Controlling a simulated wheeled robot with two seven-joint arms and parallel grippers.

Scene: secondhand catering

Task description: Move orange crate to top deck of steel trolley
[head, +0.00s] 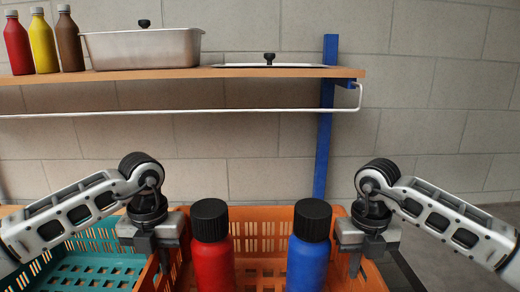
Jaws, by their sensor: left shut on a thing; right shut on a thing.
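The orange crate (262,216) is at the bottom centre of the head view, with its lower part cut off by the frame. A red bottle (213,262) and a blue bottle (307,264), both with black caps, stand upright in it. My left gripper (160,250) is shut on the crate's left side wall. My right gripper (357,250) is shut on its right side wall. The fingertips are partly hidden. The steel trolley is not recognisable in this view.
A teal crate (95,262) sits directly left of the orange crate. Behind is a wooden shelf (215,72) on a blue post (325,130), with a white rail below. It bears sauce bottles (42,45), a steel pan (145,48) and a flat lid (270,66).

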